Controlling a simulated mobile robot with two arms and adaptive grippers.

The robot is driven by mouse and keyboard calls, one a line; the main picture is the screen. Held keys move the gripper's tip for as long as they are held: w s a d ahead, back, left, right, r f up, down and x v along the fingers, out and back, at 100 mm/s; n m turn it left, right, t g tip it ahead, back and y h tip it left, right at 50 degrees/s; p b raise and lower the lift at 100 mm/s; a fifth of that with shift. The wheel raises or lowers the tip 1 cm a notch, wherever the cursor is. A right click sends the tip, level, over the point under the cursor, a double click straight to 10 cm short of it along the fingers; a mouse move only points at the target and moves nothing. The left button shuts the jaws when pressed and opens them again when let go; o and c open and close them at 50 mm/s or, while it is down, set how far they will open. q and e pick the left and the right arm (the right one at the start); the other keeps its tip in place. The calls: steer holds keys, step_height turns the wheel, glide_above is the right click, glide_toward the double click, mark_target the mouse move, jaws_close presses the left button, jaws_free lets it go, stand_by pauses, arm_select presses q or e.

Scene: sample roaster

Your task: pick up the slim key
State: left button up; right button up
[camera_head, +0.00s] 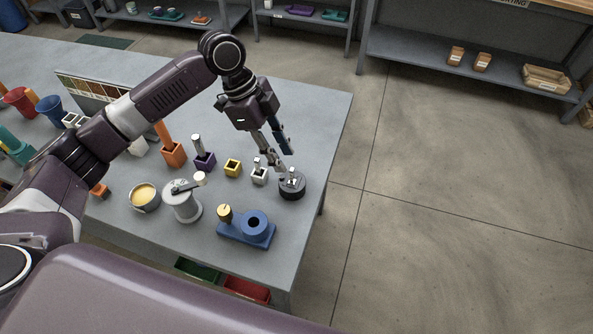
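My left gripper (284,160) reaches down over the right end of the grey table, its two fingers apart. Its fingertips are just above and behind a round black base (292,191) with a small metal piece standing on it. Left of that is a small pale holder (259,177) with a slim metal piece (257,162) upright in it, close to the fingers. I cannot tell for sure which metal piece is the slim key. Nothing is clearly held between the fingers. My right gripper is not in view.
A yellow square holder (233,168), a purple holder (204,161) and an orange one (174,154) stand left of the gripper. A blue fixture (247,232) and a grey cylindrical device (183,203) stand nearer. The floor right of the table is clear.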

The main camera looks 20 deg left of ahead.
mark_target(292, 173)
arm_select(q)
steer(key=shift+w+a+f+b, duration=0.3)
steer(key=shift+w+f, duration=0.1)
steer(key=shift+f, duration=0.25)
steer(key=shift+s+d+f, duration=0.1)
steer(key=shift+d+f, duration=0.05)
steer(key=shift+d, duration=0.05)
steer(key=p+x, duration=0.2)
steer(key=x, duration=0.5)
steer(key=shift+w, duration=0.2)
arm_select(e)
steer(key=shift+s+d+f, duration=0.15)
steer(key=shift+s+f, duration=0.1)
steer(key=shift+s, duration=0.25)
arm_select(q)
steer(key=shift+c, duration=0.2)
jaws_close()
